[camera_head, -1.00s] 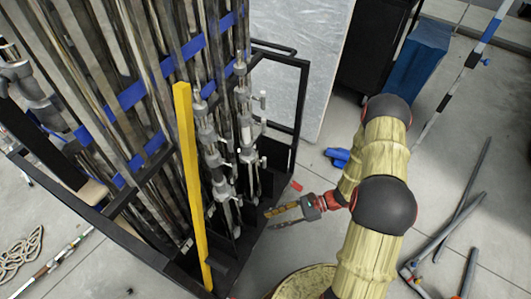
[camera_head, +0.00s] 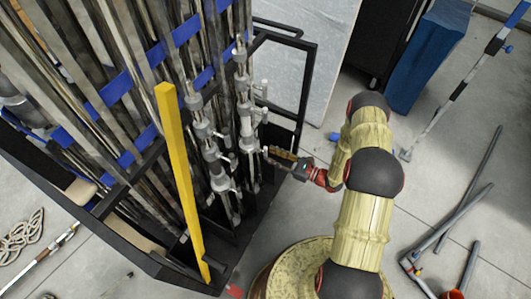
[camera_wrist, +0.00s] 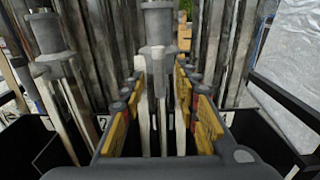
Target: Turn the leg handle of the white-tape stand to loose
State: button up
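Several grey metal stands are upright in the black rack (camera_head: 222,283). The right-hand one (camera_head: 247,130) has a grey collar and short side handles. I cannot clearly make out white tape on any of them. My gripper (camera_head: 268,157) is level, with its fingertips at the lower part of this right-hand stand. In the wrist view a stand (camera_wrist: 157,32) with a grey collar and pale legs shows between the yellow-padded fingers (camera_wrist: 160,72). The fingers are apart on either side of it, and contact cannot be told. The leg handle is not clear in the wrist view.
A yellow post (camera_head: 178,180) stands at the rack's front corner. Another stand (camera_head: 213,150) is close on the left. A black frame bar (camera_wrist: 275,100) runs along the right. Loose pipes (camera_head: 455,215) lie on the floor at the right.

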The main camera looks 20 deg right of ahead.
aim_at(267, 153)
jog(key=shift+x, duration=1.85)
jog(key=shift+c, duration=0.4)
grip_shut()
